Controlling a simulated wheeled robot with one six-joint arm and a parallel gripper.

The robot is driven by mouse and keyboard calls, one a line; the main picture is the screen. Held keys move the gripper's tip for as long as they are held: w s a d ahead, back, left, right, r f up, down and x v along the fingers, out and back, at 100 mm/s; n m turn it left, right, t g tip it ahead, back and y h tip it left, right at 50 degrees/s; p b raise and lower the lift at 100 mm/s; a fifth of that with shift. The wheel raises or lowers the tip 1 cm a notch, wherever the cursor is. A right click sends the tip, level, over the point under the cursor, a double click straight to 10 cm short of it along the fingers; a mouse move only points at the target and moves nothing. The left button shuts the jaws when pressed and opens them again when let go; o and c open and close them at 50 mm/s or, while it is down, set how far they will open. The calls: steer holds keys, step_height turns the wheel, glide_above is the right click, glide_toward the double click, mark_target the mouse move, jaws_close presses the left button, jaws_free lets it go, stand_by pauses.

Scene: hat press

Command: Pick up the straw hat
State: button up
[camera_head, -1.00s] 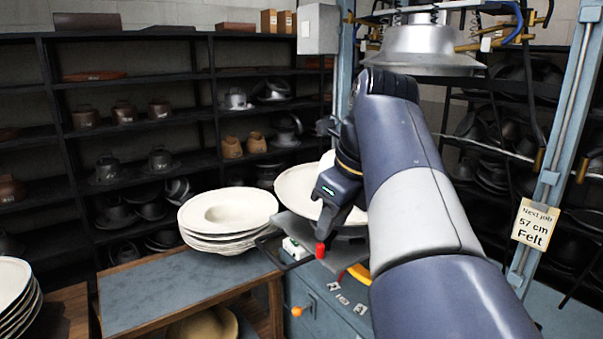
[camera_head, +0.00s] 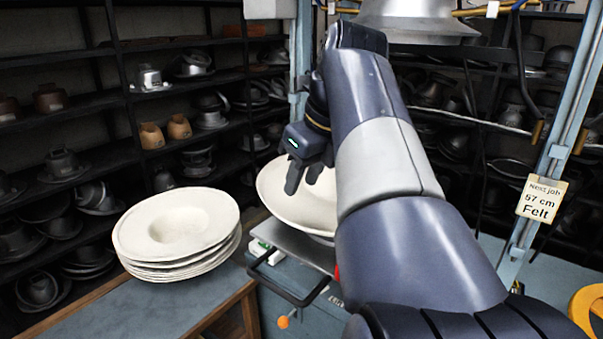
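A pale cream, wide-brimmed hat (camera_head: 272,188) lies on the lower plate of the press, partly hidden behind my arm and gripper. My gripper (camera_head: 303,188) is over its left part, with two dark fingers pointing down and a gap between them. Whether the fingertips touch the hat I cannot tell. A stack of several similar cream hats (camera_head: 175,232), crowns sunk into the brims, stands to the left on a grey-topped table (camera_head: 105,315). Which of these is straw I cannot tell by texture.
The silver press head (camera_head: 418,18) hangs above, behind my arm. A black bar handle (camera_head: 295,298) sticks out in front of the plate. Dark shelves of hat blocks (camera_head: 60,165) fill the back.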

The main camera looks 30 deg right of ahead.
mark_target(284, 213)
steer(key=x, duration=0.2)
steer(key=shift+w+f, duration=0.1)
steer(key=shift+f, duration=0.3)
steer(key=shift+w+a+x, duration=0.15)
steer(key=shift+a+x, duration=0.05)
steer(key=shift+x, duration=1.3)
steer(key=shift+w+a+x, duration=0.15)
steer(key=shift+w+x, duration=0.05)
steer(key=shift+x, duration=1.35)
steer(key=shift+r, duration=0.2)
steer(key=shift+c, duration=0.2)
jaws_close()
